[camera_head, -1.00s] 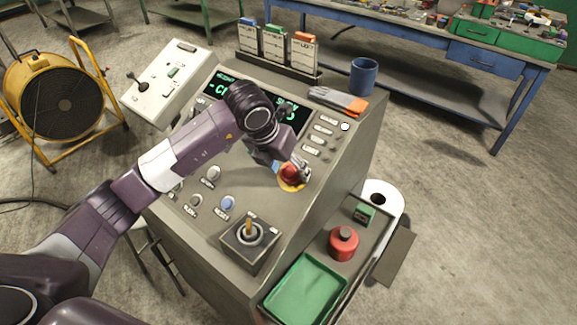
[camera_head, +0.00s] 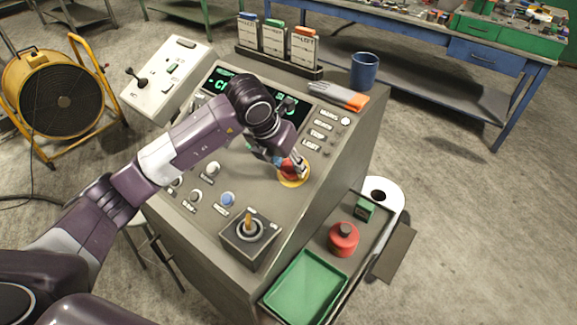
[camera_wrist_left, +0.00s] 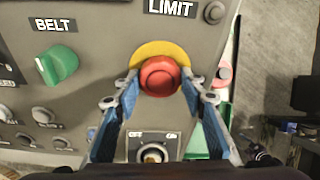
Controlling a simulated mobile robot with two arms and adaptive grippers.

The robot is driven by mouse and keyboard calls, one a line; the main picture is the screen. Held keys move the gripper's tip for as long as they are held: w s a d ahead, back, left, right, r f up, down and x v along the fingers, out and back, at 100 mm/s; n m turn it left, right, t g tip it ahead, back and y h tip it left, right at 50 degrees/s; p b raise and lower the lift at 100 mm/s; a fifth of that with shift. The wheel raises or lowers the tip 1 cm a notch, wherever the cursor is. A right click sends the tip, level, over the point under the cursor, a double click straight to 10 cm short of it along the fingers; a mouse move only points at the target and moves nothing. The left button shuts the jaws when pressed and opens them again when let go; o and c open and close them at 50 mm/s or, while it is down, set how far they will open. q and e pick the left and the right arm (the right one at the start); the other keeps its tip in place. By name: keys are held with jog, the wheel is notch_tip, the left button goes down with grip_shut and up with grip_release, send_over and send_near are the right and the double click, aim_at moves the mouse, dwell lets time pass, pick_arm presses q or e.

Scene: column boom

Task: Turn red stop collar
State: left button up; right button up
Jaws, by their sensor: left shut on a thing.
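The red stop collar (camera_wrist_left: 160,76) is a round red knob on a yellow disc (camera_wrist_left: 158,48) on the sloping console face. My left gripper (camera_wrist_left: 160,82) has one blue-grey finger on each side of the red collar and is shut on it. In the head view the red collar (camera_head: 288,170) is partly hidden behind the left gripper (camera_head: 291,163), with the yellow disc (camera_head: 294,182) showing below. My right gripper is not in view.
Near the collar are a joystick box (camera_head: 249,240), a blue button (camera_head: 228,199) and a green BELT knob (camera_wrist_left: 57,65). A blue mug (camera_head: 364,70) and gloves (camera_head: 340,96) sit on the console top. A side tray holds a red container (camera_head: 343,239) and a green bin (camera_head: 304,287).

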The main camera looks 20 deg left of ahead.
pick_arm(q)
jog(key=m+b, duration=0.3)
jog(key=b, duration=0.1)
jog(key=m+y+b, duration=0.1)
jog(key=m+b, duration=0.2)
jog(key=b, duration=0.2)
jog(key=shift+s+f+m+t, duration=0.15)
jog(key=shift+m+t, duration=0.25)
jog(key=shift+d+m+b, duration=0.1)
jog(key=shift+m+b, duration=1)
jog(key=shift+b, duration=0.25)
jog(key=o, duration=1.2)
jog(key=shift+c, duration=0.2)
jog(key=shift+r, duration=0.2)
jog(key=v, duration=1.1)
jog(key=shift+s+r, duration=0.2)
jog(key=shift+r, duration=0.2)
